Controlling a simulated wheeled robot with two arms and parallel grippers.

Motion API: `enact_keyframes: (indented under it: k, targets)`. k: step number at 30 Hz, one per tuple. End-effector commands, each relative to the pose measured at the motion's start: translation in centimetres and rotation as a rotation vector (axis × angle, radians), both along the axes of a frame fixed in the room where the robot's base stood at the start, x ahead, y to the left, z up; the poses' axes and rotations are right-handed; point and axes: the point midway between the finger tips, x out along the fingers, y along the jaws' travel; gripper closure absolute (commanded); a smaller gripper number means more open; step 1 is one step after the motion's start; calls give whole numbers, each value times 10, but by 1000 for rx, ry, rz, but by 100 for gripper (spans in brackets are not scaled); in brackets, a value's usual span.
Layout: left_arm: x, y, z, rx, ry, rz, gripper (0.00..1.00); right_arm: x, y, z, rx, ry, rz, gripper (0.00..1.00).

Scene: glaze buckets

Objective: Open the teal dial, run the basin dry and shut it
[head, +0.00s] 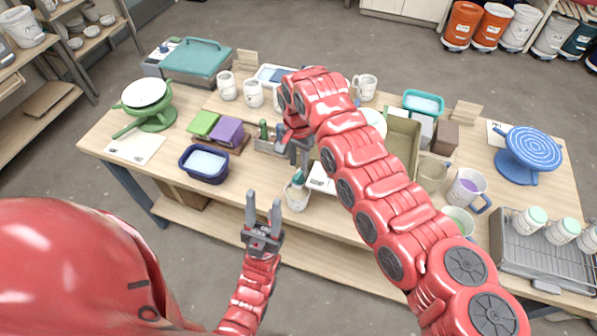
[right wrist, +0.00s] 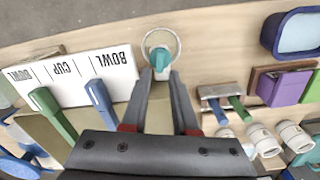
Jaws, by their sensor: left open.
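A small teal piece (head: 298,177) stands in a pale round cup (head: 297,197) near the table's front edge. I cannot tell if it is the dial. In the right wrist view the teal piece (right wrist: 161,57) shows inside the pale rim, just beyond my fingertips. My right gripper (head: 293,158) is open and points down above it; it shows in the wrist view too (right wrist: 161,80). My left gripper (head: 263,203) is open and empty in front of the table. A navy basin (head: 205,176) with pale blue contents stands left; a teal basin (head: 423,103) stands right.
A labelled card (right wrist: 95,75) lies opposite. White mugs (head: 253,95) stand behind. A blue banding wheel (head: 530,150) and dish rack (head: 545,255) are at right.

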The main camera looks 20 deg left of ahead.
Motion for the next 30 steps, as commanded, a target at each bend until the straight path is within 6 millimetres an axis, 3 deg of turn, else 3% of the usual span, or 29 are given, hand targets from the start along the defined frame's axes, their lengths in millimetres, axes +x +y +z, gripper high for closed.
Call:
enact_keyframes:
  k: [1,4,9,13,19,30]
  targets:
    - [0,0,-13,0,0,0,55,1,1,9,6,-8,0,72]
    - [0,0,-24,0,0,0,55,1,1,36,3,-7,1,72]
    - [0,0,-31,0,0,0,55,1,0,80,0,-6,1,72]
    - [0,0,-35,0,0,0,55,0,-1,99,-2,-3,1,72]
    - [0,0,-39,0,0,0,55,0,0,118,-1,-3,2,72]
    - [0,0,-39,0,0,0,55,-1,0,123,1,2,1,72]
